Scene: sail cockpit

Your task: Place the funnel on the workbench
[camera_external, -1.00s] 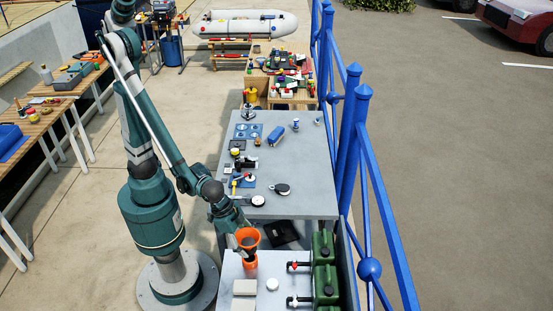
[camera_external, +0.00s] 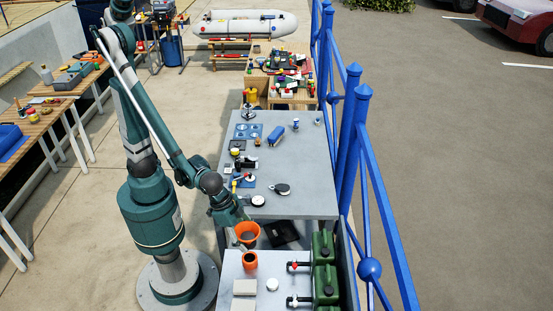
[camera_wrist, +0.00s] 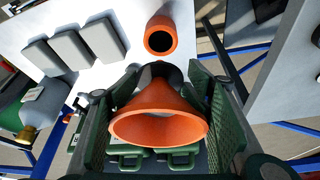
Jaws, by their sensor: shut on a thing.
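An orange funnel (camera_external: 247,233) is held by my gripper (camera_external: 238,222), above the near white table. In the wrist view the funnel (camera_wrist: 158,122) sits between the two green finger pads of my gripper (camera_wrist: 158,80), wide mouth toward the camera. Its narrow end is partly hidden. An orange cup-like holder (camera_external: 250,261) stands on the white table just below the funnel in the picture, apart from it. The holder also shows in the wrist view (camera_wrist: 160,35) with a dark opening. The grey workbench (camera_external: 300,165) lies beyond my gripper.
Tools, a blue item (camera_external: 277,136) and blocks (camera_external: 282,189) lie mostly on the workbench's left half; its right side is largely bare. Green canisters (camera_external: 323,265) stand at the near table's right. Pale boxes (camera_external: 244,287) lie near its front. A blue railing (camera_external: 350,140) runs along the right.

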